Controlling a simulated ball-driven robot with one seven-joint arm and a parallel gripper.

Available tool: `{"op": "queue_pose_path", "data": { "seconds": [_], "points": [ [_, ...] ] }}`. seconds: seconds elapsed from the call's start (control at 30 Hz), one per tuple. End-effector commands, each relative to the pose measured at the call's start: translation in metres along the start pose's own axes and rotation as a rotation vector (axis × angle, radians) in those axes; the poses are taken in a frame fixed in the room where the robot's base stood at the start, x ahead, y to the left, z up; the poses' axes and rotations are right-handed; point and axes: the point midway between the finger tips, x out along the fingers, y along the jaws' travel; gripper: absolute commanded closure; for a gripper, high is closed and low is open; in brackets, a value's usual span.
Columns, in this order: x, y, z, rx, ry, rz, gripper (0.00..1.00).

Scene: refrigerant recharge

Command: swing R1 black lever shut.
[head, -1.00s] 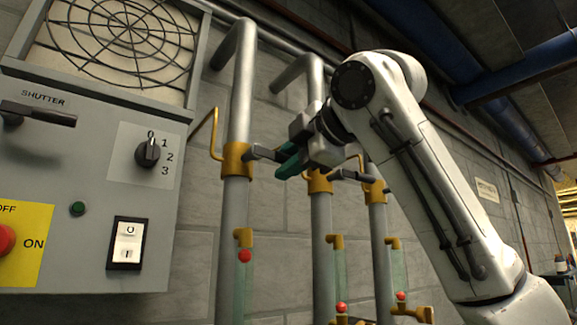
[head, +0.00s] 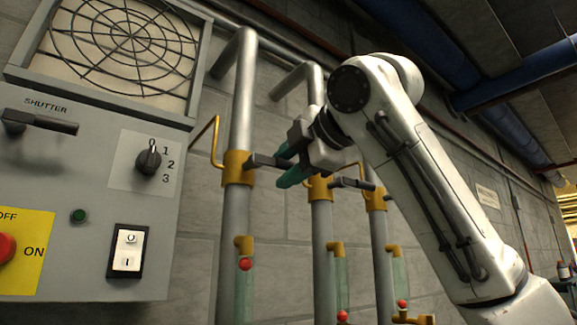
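Three grey vertical pipes carry brass valves, and black levers show on them. No R1 label is readable. The black lever (head: 265,161) on the left pipe's brass valve (head: 237,167) points right, across the pipe. My gripper (head: 291,164) has green fingertips and is at the free end of this lever. One finger shows above the lever's end and one below, with a gap between. Whether they touch the lever cannot be told. A second black lever (head: 352,183) sticks out right from the middle pipe's valve (head: 319,188), just below my gripper.
A grey control panel (head: 60,190) with a shutter handle (head: 40,122), rotary knob (head: 148,160) and rocker switch (head: 127,250) stands at left. A bent brass tube (head: 216,145) is beside the left valve. Sight tubes with red balls (head: 245,265) hang below the valves.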

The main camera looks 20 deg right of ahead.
Motion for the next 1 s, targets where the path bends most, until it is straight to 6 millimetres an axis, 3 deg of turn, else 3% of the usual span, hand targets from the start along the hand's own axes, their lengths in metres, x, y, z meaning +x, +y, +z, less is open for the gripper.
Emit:
{"op": "queue_pose_path", "data": {
  "seconds": [0.33,0.7,1.0],
  "points": [
    [-0.010,-0.001,0.001,0.002,-0.001,0.002,0.58],
    [-0.078,-0.002,0.000,0.000,-0.001,0.004,0.58],
    [-0.106,-0.001,0.000,0.001,0.000,0.000,0.58]
  ]
}}
